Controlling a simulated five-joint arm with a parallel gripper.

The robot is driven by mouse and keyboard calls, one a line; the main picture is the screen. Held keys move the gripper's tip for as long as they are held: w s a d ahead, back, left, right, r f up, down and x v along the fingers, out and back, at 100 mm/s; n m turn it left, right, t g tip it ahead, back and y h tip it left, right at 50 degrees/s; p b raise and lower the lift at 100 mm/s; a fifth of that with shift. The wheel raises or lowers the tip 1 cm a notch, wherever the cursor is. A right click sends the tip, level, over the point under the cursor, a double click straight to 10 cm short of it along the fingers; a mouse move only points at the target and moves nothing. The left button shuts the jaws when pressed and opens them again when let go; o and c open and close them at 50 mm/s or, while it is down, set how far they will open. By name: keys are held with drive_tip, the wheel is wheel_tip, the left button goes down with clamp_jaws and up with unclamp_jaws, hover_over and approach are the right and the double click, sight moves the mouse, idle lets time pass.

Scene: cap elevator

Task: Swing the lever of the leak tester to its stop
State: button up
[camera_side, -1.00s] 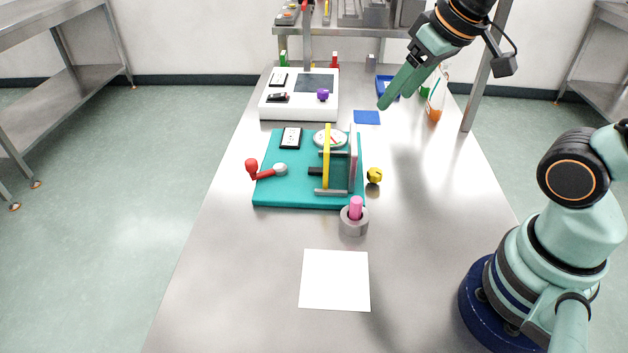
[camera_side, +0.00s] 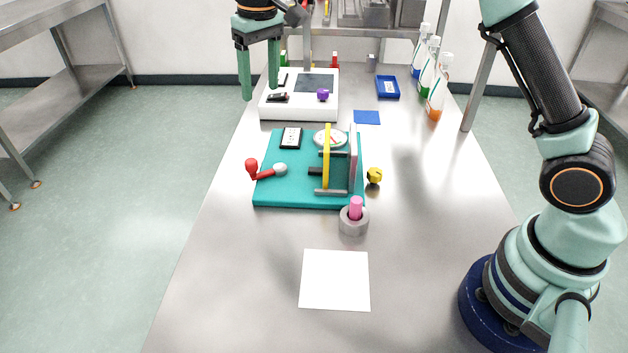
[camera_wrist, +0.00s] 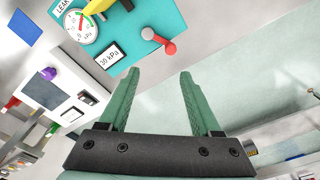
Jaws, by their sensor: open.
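The leak tester is a teal base plate (camera_side: 275,193) in the middle of the table. Its red lever (camera_side: 264,174) with a round red knob points left from a light pivot at the plate's left side. A round dial gauge (camera_side: 330,139), a yellow upright part and a grey clamp frame stand on its right side. In the wrist view the lever (camera_wrist: 160,39) and the gauge (camera_wrist: 81,28) show at the top. My gripper (camera_side: 261,97) is open and empty, high over the far left, beyond and apart from the lever. Its fingers (camera_wrist: 155,82) are spread in the wrist view.
A white box (camera_side: 290,107) with a dark screen and purple knob stands behind the tester. Bottles (camera_side: 437,90) stand at back right.

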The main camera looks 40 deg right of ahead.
drive_tip(key=g, duration=0.1)
approach(251, 161)
wheel_tip(251, 161, down, 9)
drive_tip(key=shift+a, duration=0.1)
idle(0.4)
clamp_jaws()
drive_tip(key=shift+r, duration=0.1)
idle(1.3)
